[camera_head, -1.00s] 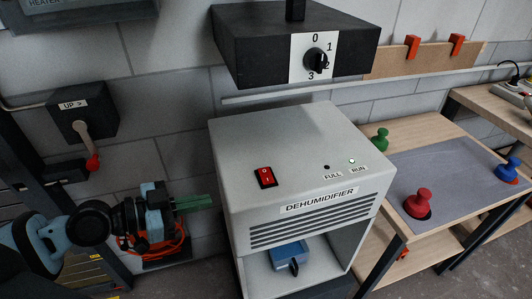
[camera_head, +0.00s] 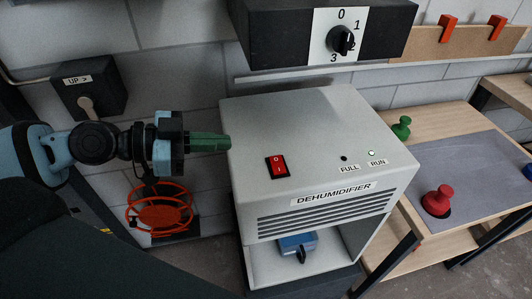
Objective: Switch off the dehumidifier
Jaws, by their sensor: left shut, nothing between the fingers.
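The dehumidifier (camera_head: 320,130) is a pale grey box with a label on its front edge. A red rocker switch (camera_head: 277,166) marked 0 and I sits on the left part of its top. The RUN light (camera_head: 371,153) looks lit and the FULL light (camera_head: 344,158) is dark. My left gripper (camera_head: 228,143) is shut and empty, with green fingers pointing right. Its tips are at the left edge of the dehumidifier's top in the picture, left of and a little above the switch. I cannot tell whether they touch the housing. My right gripper is not in view.
A dark box with a rotary dial (camera_head: 342,41) overhangs behind the dehumidifier. A blue container (camera_head: 297,243) sits in its lower bay. An orange wire object (camera_head: 160,208) is below my left arm. A bench with red (camera_head: 437,200) and green (camera_head: 401,128) knobs stands at right.

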